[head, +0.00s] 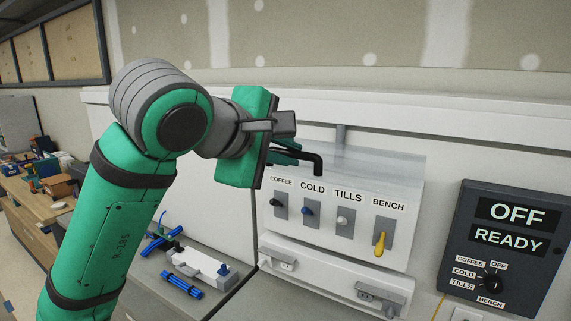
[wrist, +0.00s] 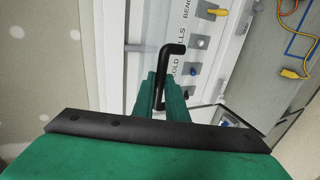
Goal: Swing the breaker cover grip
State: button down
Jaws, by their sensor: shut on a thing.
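The black breaker cover grip (head: 318,162) is a bent bar at the upper left of the white breaker box (head: 340,262). It also shows in the wrist view (wrist: 175,48), between my green fingers. My gripper (head: 291,154) is shut on the grip, and its fingers (wrist: 162,95) hide part of the bar. A greyish, see-through surface (head: 365,165) spans the top of the box; I cannot tell how far the cover is turned. The switches below, labelled COFFEE, COLD, TILLS and BENCH, are uncovered in front.
The yellow BENCH lever (head: 380,243) points down. A dark panel (head: 510,245) at right reads OFF and READY, with a selector knob (head: 493,282). Blue tools (head: 182,284) lie on the counter at left. The wall rises close behind the box.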

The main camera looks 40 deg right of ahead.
jog(key=shift+d+r, duration=0.1)
jog(key=shift+r, duration=0.2)
jog(key=shift+w+d+r, duration=0.2)
jog(key=shift+d+r, duration=0.3)
jog(key=shift+r, duration=0.25)
jog(key=shift+w+d+r, duration=0.2)
jog(key=shift+d+r, duration=0.25)
jog(key=shift+r, duration=0.35)
jog(key=shift+w+d+r, duration=0.2)
jog(key=shift+d+r, duration=0.3)
jog(key=shift+r, duration=0.25)
jog(key=shift+w+d+r, duration=0.3)
jog(key=shift+d+r, duration=0.4)
jog(key=shift+w+d+r, duration=0.25)
jog(key=shift+d+r, duration=0.45)
jog(key=c, duration=1.7)
grip_release()
jog(key=shift+r, duration=0.1)
jog(key=shift+w, duration=0.1)
jog(key=v, duration=1)
jog(key=shift+s+a+r, duration=0.1)
jog(key=shift+s+a, duration=0.1)
jog(key=shift+a, duration=0.15)
